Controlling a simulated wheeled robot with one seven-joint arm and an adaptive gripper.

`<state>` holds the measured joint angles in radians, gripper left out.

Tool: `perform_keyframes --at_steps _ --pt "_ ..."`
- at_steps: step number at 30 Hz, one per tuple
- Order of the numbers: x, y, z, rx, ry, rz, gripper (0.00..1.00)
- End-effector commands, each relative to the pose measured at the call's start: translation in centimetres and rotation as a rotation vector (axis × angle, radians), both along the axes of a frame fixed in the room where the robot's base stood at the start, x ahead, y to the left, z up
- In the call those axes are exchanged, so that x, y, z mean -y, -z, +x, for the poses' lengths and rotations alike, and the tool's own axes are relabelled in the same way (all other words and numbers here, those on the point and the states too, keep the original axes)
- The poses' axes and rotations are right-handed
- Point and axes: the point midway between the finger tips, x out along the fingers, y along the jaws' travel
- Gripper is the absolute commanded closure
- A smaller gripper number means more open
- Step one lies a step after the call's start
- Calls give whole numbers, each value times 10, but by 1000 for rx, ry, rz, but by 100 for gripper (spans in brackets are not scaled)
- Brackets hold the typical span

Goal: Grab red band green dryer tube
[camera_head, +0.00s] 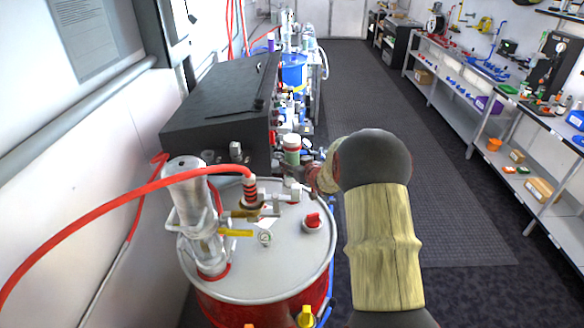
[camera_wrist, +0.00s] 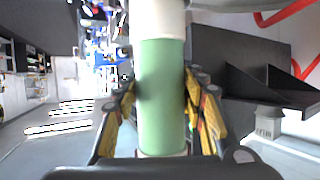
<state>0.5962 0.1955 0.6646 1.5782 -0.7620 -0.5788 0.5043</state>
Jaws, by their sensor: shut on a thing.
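The green dryer tube (camera_wrist: 162,100) stands between the two fingers of my gripper (camera_wrist: 162,88) in the wrist view. It has a pale green body with a white section above it. The gripper is shut on it, with a yellow-sided finger on each side. In the head view the tube (camera_head: 292,157) shows small, green and white with a red band at its upper part, beside the dark box. My arm reaches to it from the right and hides part of the gripper there.
A red drum (camera_head: 262,304) with a grey lid, valves and a gauge stands in front. A red hose (camera_head: 115,200) crosses at left. A black box (camera_head: 215,105) is left of the tube. Shelves (camera_head: 480,90) line the right, and the aisle floor is open.

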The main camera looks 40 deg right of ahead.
Motion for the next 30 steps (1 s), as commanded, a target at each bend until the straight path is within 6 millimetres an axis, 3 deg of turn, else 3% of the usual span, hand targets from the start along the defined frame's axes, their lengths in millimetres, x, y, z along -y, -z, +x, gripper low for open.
perform_keyframes --at_steps 15,23,30 --pt "0 0 0 0 0 0 98" --pt "0 -4 1 3 0 -1 98" --pt "1 -39 1 5 0 -4 98"
